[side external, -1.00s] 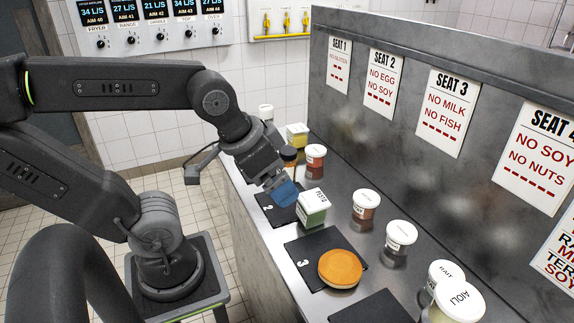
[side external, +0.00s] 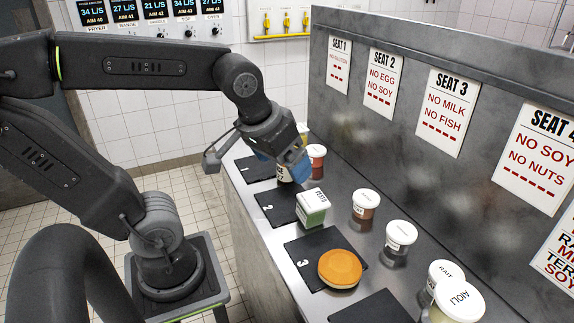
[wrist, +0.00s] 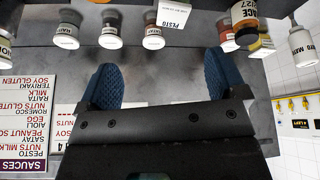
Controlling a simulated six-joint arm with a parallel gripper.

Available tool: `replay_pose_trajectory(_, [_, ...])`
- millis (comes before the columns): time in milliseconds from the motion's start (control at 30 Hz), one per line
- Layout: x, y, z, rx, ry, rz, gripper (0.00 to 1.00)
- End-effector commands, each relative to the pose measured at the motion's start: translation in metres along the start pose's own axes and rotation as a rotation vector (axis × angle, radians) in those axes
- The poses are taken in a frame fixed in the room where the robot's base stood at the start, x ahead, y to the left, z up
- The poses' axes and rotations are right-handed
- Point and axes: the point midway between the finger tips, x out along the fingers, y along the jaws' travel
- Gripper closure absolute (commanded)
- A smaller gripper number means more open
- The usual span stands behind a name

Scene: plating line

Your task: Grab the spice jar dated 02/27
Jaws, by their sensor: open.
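A spice jar with a dark lid shows at the top right of the wrist view (wrist: 246,22). Its white label is partly cut off by the frame; "ACE" and digits ending in "27" can be read. In the side view the jar's labelled lower part (side external: 283,179) shows just below my gripper, which hides its top. My gripper (side external: 290,166) has blue fingers and is over the counter by the jar. In the wrist view my gripper (wrist: 164,85) has its fingers wide apart with nothing between them, and the jar is off to the right of them.
A green-and-white pesto carton (side external: 313,208) stands near the jar. White-lidded tubs (side external: 366,204) line the steel wall. An orange-brown round bun (side external: 340,268) lies on a black mat (side external: 304,246).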

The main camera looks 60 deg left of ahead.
Motion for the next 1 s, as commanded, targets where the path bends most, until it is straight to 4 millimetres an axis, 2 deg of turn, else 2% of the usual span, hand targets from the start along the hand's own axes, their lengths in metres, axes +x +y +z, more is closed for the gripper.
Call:
replay_pose_trajectory(33, [0.006, -0.009, -0.018, -0.115, -0.028, -0.049, 0.09])
replay_pose_trajectory(200, [0.029, -0.052, -0.075, -0.571, -0.069, -0.241, 0.09])
replay_pose_trajectory(300, [0.046, -0.081, -0.102, -0.819, -0.064, -0.355, 0.09])
replay_pose_trajectory(433, [0.065, -0.114, -0.125, -1.066, -0.036, -0.475, 0.09])
replay_pose_trajectory(533, [0.075, -0.131, -0.135, -1.184, -0.013, -0.533, 0.09])
replay_pose_trajectory(667, [0.083, -0.141, -0.138, -1.251, 0.002, -0.566, 0.09])
replay_pose_trajectory(767, [0.094, -0.147, -0.134, -1.259, 0.003, -0.572, 0.09])
replay_pose_trajectory(1000, [0.134, -0.165, -0.12, -1.256, 0.0, -0.569, 0.09])
